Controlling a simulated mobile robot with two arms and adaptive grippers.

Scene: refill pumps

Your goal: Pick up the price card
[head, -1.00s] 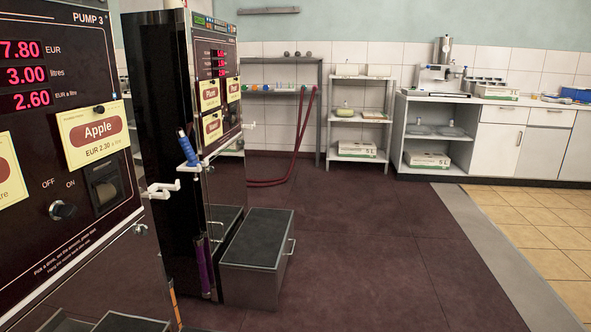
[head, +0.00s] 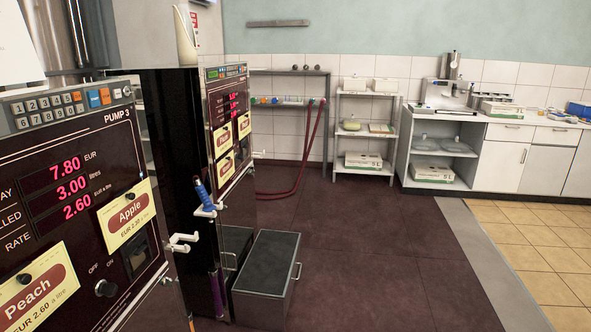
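Several yellow price cards show in the head view. On the near pump, PUMP 3 (head: 100,135), an Apple card (head: 126,217) hangs right of the red readouts. A Peach card (head: 36,288) hangs lower left. A dark round knob or magnet sits at the top of each. On the pump behind (head: 226,110), smaller cards hang, one of them at the upper left (head: 222,139); their words are too small to read surely. The frames do not show which card is meant. Neither of my grippers is in view.
A dark-topped step box (head: 267,263) stands on the floor by the far pump. White nozzle hooks (head: 183,242) stick out from the near pump's side. Shelves (head: 364,130) and a white counter (head: 500,155) line the back wall. The dark floor in the middle is clear.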

